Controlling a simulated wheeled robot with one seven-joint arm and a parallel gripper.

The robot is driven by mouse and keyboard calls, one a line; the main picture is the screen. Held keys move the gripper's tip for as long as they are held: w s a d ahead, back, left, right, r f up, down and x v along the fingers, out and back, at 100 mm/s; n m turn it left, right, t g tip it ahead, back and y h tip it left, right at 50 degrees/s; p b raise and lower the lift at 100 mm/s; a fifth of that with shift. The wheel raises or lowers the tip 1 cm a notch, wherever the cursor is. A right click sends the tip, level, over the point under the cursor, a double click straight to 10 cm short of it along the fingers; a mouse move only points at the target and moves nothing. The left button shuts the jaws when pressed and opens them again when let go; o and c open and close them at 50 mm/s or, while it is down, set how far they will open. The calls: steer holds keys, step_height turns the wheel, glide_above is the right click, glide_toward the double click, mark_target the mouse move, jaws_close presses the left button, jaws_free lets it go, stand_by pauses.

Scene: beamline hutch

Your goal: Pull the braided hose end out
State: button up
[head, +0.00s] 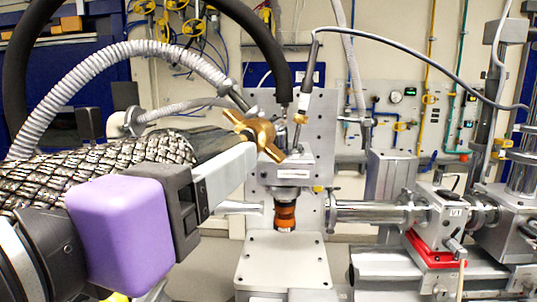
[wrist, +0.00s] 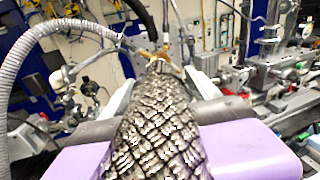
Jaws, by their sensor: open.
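The braided hose (head: 98,170) comes in from the left in the head view, with silvery-black woven skin. Its end has a brass winged fitting (head: 256,130) at the grey block (head: 292,172) on the upright plate; the exact joint is hidden. In the wrist view the hose (wrist: 155,135) runs up the middle, and the brass fitting (wrist: 160,55) shows small at its far end. My gripper (head: 238,155) is open, with its fingers on either side of the hose near the fitting. In the wrist view my gripper (wrist: 162,88) straddles the hose; finger contact is unclear.
A grey corrugated hose (head: 120,62) arches over at left. A thick black hose (head: 272,45) and a cable with a white connector (head: 303,103) come down at the block. A steel beam pipe (head: 370,213) and red-based valve (head: 435,250) stand to the right.

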steer(key=b+v, duration=0.2)
steer(key=v, duration=0.5)
steer(key=shift+s, duration=0.2)
steer(key=shift+s+a, duration=0.1)
